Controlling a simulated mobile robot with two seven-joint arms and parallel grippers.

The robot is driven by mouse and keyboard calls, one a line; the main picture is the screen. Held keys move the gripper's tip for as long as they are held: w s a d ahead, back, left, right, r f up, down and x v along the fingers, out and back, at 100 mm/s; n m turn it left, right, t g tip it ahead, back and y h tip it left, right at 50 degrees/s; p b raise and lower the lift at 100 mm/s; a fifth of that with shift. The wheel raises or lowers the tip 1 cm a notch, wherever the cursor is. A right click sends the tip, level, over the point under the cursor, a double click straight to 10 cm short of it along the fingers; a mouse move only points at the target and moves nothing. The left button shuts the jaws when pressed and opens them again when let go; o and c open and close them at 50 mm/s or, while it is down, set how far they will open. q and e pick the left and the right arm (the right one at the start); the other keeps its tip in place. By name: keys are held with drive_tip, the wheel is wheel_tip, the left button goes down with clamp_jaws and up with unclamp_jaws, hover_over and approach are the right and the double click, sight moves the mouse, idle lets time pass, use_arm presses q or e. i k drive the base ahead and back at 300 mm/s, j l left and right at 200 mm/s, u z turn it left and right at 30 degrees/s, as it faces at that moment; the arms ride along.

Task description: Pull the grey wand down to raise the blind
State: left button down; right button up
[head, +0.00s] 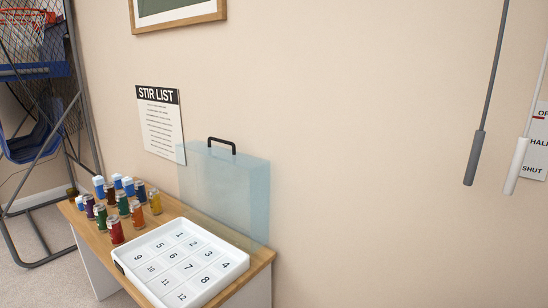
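The grey wand (475,157) hangs at the upper right of the head view, a thin rod with a thicker grip at its lower end. Its top runs out of the frame. A white wand (517,165) hangs just right of it, slightly tilted. The blind itself is not in view. Neither of my grippers is in view, and nothing touches the grey wand.
A wooden-topped table (262,258) stands at lower left with a white numbered tray (240,262), several small bottles and cans, and a translucent blue panel (225,190) with a black handle. A partly cut-off sign (537,150) is behind the white wand. A basketball hoop frame (75,80) stands far left.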

sight(477, 147)
drive_tip(key=z, duration=1.4)
